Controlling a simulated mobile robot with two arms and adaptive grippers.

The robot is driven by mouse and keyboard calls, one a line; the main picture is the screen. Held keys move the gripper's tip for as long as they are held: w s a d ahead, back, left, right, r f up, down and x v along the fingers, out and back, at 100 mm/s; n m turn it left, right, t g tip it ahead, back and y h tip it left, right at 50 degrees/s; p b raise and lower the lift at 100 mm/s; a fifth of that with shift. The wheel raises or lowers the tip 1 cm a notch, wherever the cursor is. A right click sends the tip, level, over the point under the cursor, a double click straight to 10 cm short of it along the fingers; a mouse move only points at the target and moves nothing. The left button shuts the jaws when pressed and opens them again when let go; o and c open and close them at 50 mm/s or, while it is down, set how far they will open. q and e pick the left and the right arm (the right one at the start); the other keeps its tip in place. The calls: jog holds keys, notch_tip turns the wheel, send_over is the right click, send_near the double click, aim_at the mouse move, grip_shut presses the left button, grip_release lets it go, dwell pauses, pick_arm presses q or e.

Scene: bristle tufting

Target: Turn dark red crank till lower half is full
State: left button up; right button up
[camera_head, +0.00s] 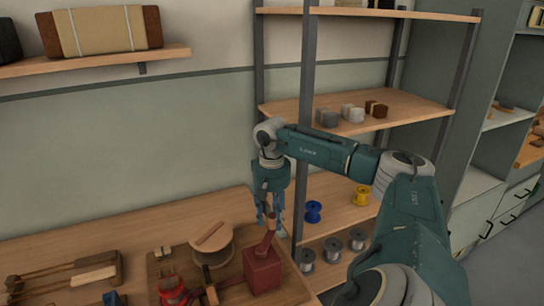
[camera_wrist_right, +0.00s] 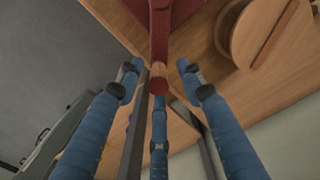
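The dark red crank (camera_head: 265,245) stands on a dark red box (camera_head: 262,273) on the wooden bench. In the right wrist view the crank (camera_wrist_right: 160,38) ends in a round wooden handle (camera_wrist_right: 158,76). My right gripper (camera_head: 270,217) hangs above the crank, pointing down. In the right wrist view its blue fingers (camera_wrist_right: 157,72) are open, spread to both sides of the handle, with visible gaps. A round wooden piece (camera_head: 208,252) with a brown bar on top stands left of the box; no filling can be made out. My left gripper cannot be made out.
Red parts (camera_head: 173,291) lie left of the box on a wooden board (camera_head: 295,291). Wooden tools (camera_head: 95,273) lie at the bench's left. A shelf rack (camera_head: 350,207) with blue, yellow and grey spools stands close at the right. The bench behind is bare.

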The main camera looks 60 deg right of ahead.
notch_tip(320, 180, up, 12)
dwell(0.6)
dwell(1.0)
